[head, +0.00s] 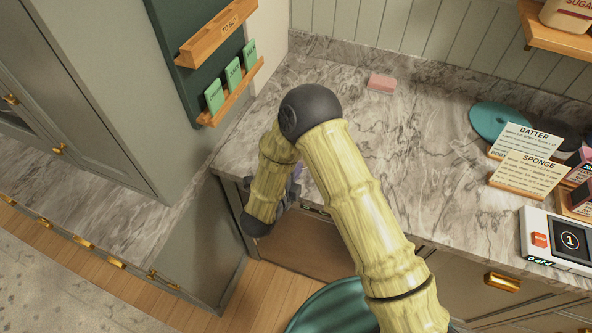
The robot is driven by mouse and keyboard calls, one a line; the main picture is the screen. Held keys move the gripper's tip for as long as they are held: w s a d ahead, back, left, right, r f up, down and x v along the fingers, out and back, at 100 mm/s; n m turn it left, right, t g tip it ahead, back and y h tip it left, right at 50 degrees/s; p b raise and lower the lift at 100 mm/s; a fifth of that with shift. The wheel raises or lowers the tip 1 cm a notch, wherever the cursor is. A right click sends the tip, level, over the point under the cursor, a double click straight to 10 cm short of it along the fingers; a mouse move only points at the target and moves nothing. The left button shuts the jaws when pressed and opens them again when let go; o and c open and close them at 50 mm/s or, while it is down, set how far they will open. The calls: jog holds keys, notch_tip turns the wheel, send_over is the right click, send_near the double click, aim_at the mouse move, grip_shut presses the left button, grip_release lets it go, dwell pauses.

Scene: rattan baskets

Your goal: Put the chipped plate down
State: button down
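No plate with a clear chip can be made out. A flat teal disc (497,121), perhaps a plate, lies on the marble counter at the right, partly covered by a card. My arm reaches over the counter's front edge and folds down to the left. My gripper (294,186) shows only as a small grey-purple part behind my forearm, by the counter's front edge. Its fingers are hidden, so I cannot tell whether it holds anything.
The marble counter (430,150) is clear in its middle. A pink block (381,83) lies near the back wall. Recipe cards (528,173) and a white device (556,240) stand at the right. A tall cabinet (110,90) and green board (205,55) are at the left.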

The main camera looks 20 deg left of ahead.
jog(key=shift+f+b, duration=0.45)
jog(key=shift+f, duration=0.05)
jog(key=c, duration=1.6)
grip_release()
jog(key=shift+o, duration=0.2)
jog(key=shift+s+f, duration=0.1)
jog(key=shift+s+d+f, duration=0.1)
jog(key=shift+f, duration=0.05)
jog(key=shift+s, duration=0.4)
jog(key=r+b+v, duration=0.1)
jog(key=b+v, duration=0.3)
jog(key=v, duration=1.2)
jog(key=shift+a, duration=0.25)
